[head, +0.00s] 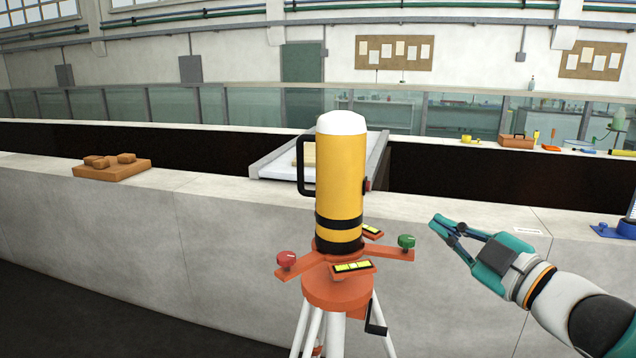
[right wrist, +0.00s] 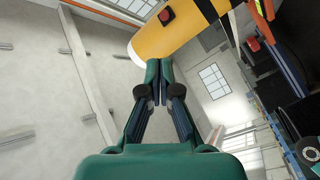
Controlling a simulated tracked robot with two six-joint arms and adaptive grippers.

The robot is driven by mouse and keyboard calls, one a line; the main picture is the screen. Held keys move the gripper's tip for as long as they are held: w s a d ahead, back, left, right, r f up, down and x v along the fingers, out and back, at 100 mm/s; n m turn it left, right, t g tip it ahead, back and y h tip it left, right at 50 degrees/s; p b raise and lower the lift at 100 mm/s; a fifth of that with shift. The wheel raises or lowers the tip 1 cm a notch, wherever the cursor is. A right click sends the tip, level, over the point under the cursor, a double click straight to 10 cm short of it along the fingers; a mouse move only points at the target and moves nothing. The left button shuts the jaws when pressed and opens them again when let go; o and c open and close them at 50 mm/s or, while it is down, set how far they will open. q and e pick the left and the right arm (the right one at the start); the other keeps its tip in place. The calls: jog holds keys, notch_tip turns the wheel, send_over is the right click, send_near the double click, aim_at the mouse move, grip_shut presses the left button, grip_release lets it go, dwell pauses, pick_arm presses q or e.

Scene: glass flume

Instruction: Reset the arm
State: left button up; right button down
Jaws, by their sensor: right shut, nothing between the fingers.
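My right gripper (head: 436,224) comes in from the lower right in the head view. It is shut and empty, a little to the right of the green knob (head: 406,241) on the orange tripod head (head: 338,287). A yellow cylinder (head: 340,185) with a white cap, black bands and a black side handle stands upright on that head. In the right wrist view the shut fingertips (right wrist: 158,80) show in front of the yellow cylinder (right wrist: 178,28), with its red button near the top. My left gripper is not in view.
A concrete wall (head: 130,225) runs across behind the tripod. On its top lie brown blocks (head: 112,169) at left and a blue-based device (head: 618,230) at right. A red knob (head: 286,259) sticks out left of the tripod head. Tools and a brown toolbox (head: 516,141) lie farther back.

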jog(key=w+a+f+m+g+h, duration=0.1)
jog(key=w+a+f+m+g, duration=0.1)
jog(key=f, duration=0.9)
jog(key=w+a+f+m+g, duration=0.1)
jog(key=w+f+g, duration=0.1)
jog(key=f, duration=1)
jog(key=s+a+f+m+g+h, duration=0.1)
jog(key=s+f+m+g, duration=0.1)
jog(key=f, duration=0.7)
jog(key=s+a+f+m+g, duration=0.2)
jog(key=s+f+m, duration=0.1)
jog(key=f, duration=0.6)
jog(key=s+a+f+m+g+h, duration=0.15)
jog(key=s+f+m+g, duration=0.25)
jog(key=s+f, duration=0.9)
jog(key=s+f+m+g+h, duration=0.1)
jog(key=s+f+m+g, duration=0.3)
jog(key=s, duration=0.7)
notch_tip(320, 180, down, 2)
jog(key=shift+s+d+f+m, duration=0.15)
jog(key=shift+s+d+m, duration=0.15)
jog(key=shift+m, duration=0.5)
